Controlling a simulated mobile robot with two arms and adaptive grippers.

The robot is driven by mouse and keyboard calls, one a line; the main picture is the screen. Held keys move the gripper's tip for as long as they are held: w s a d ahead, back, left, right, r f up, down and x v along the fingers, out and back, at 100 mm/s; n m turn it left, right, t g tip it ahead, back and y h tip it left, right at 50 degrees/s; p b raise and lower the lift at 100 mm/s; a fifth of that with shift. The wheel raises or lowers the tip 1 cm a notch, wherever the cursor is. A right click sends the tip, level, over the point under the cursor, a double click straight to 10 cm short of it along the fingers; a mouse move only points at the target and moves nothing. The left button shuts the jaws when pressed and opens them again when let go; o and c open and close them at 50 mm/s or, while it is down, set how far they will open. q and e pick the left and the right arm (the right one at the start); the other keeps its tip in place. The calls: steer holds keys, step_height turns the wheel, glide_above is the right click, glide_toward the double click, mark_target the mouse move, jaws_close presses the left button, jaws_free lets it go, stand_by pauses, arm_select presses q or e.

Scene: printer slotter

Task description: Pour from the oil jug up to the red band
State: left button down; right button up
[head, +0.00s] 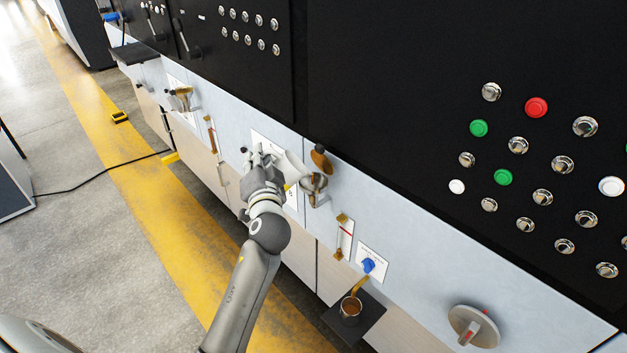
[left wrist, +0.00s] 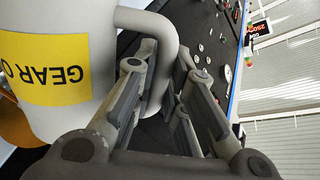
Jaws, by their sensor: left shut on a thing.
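The oil jug (head: 291,168) is pale grey and partly hidden behind my left gripper (head: 262,160). In the left wrist view the jug (left wrist: 92,115) shows a yellow label reading "GEAR O", upside down. My left gripper (left wrist: 160,100) is shut on its handle. In the head view the jug looks tilted, with one end beside a metal filler cup (head: 314,186) whose brown lid (head: 321,158) stands open. No oil stream can be made out. A sight gauge (head: 344,239) with a red mark is to the lower right; its level is too small to read. My right gripper is out of view.
A blue knob (head: 368,265) sits above a brass spout and a metal cup (head: 351,307) on a dark shelf. A second gauge (head: 211,134) and filler (head: 183,99) are to the left. A round handle (head: 473,326) sticks out at lower right.

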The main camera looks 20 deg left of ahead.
arm_select(q)
steer(key=shift+w+d+r+m+p, duration=0.2)
steer(key=shift+r+m+p, duration=0.25)
steer(key=shift+p, duration=0.15)
steer(key=shift+w+d+r+m+p, duration=0.15)
steer(key=shift+d+r+m+p, duration=0.1)
steer(key=shift+r+m+p, duration=0.25)
steer(key=shift+w+d+r+m+p, duration=0.15)
steer(key=shift+d+r+m+p, duration=0.2)
steer(key=shift+p, duration=0.35)
stand_by(5.3)
